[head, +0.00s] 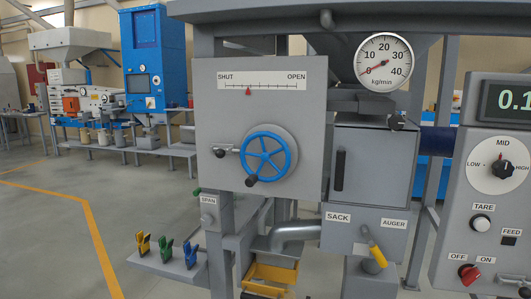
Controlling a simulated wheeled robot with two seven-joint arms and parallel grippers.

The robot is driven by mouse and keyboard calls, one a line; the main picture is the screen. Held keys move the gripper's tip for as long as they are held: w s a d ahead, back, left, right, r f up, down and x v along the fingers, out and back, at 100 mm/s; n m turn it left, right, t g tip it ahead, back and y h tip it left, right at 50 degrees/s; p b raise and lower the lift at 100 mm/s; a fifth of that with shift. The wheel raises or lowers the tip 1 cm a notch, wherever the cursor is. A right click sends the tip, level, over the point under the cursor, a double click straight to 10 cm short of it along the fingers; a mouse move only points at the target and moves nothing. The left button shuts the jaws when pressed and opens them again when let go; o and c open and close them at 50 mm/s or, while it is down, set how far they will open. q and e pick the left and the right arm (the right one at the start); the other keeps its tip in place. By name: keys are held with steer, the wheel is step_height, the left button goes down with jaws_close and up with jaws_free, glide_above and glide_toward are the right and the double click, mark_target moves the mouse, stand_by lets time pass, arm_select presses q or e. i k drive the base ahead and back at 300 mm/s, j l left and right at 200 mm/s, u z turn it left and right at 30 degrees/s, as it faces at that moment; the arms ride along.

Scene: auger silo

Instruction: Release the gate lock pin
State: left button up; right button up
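A grey gate panel (210,110) stands in front of me with a blue handwheel (265,156) on a round grey hub. The wheel has a black crank knob at its lower left. A small pin with a dark round knob (220,152) sits in a bracket just left of the wheel. Its tip meets the hub edge; I cannot tell how deep it is seated. Above, a red pointer (248,91) on the SHUT–OPEN scale stands between the middle and SHUT. Neither of my grippers is in view.
Right of the panel are a hatch door (375,165) with a black handle and a dial gauge (384,62). A yellow-handled SACK/AUGER lever (377,255) sits below. A control box (480,180) stands far right. Coloured clips (190,252) stand on a shelf at lower left.

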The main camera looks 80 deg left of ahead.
mark_target(220, 152)
steer(key=u, duration=2.95)
